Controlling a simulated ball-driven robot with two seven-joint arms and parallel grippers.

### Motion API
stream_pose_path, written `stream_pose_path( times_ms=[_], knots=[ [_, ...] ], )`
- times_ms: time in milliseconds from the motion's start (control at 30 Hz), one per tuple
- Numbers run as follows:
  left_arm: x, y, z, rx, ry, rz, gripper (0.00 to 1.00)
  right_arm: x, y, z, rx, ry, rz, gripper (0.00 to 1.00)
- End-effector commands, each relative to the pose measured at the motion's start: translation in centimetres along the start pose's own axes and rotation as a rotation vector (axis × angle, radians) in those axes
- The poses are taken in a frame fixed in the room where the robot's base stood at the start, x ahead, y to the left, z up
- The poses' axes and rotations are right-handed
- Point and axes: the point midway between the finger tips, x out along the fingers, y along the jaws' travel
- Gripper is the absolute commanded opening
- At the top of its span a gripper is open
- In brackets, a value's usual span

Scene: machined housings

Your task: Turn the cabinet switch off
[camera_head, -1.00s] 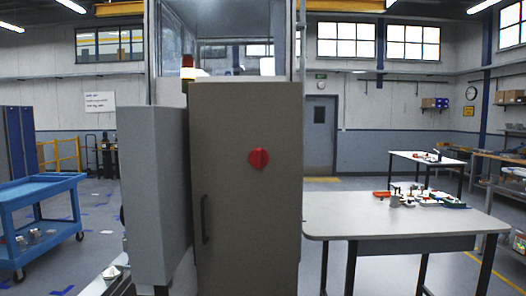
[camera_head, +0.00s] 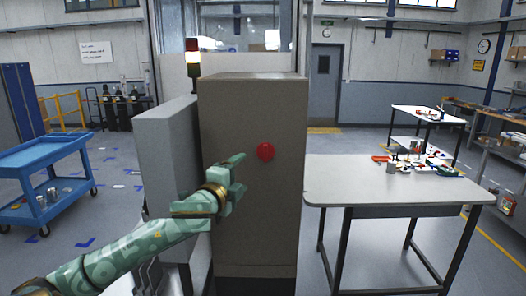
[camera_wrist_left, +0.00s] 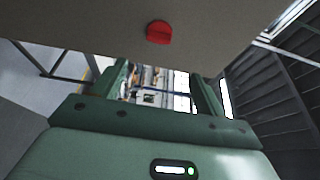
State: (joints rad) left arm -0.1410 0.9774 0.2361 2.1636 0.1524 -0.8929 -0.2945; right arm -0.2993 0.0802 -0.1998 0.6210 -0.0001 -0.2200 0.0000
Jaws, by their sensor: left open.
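The cabinet (camera_head: 253,215) is a tall grey-brown box in the middle of the head view. Its red round switch (camera_head: 265,152) is on the upper front face. The switch also shows near the top of the left wrist view (camera_wrist_left: 159,32). My left gripper (camera_head: 241,172) is open and empty, just left of the switch and apart from it. The switch's handle angle is too small to tell in the head view. The cabinet's door handle is hidden behind my left arm. My right gripper is not in view.
A white table (camera_head: 400,180) with small parts and a red tray stands right of the cabinet. A blue cart (camera_head: 40,175) stands at the left. A grey box (camera_head: 165,150) adjoins the cabinet's left side. A signal light (camera_head: 193,58) rises behind it.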

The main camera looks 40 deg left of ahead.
Motion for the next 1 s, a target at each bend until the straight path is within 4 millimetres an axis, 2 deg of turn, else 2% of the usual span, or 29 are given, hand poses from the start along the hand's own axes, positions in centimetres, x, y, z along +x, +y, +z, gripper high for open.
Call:
stream_pose_path(
  times_ms=[167, 600, 800, 1000],
  knots=[
    [2.7, -0.1, 0.1, -0.002, -0.004, -0.001, 0.73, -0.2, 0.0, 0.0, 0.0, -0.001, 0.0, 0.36],
    [12.7, 0.0, 0.1, -0.006, -0.004, 0.001, 0.73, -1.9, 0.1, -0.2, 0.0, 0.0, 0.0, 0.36],
    [15.2, 0.2, 0.1, -0.004, -0.003, 0.003, 0.73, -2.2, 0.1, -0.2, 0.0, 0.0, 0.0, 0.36],
    [15.9, 0.3, 0.1, -0.001, -0.002, 0.003, 0.73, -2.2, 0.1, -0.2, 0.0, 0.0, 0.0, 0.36]
  ],
)
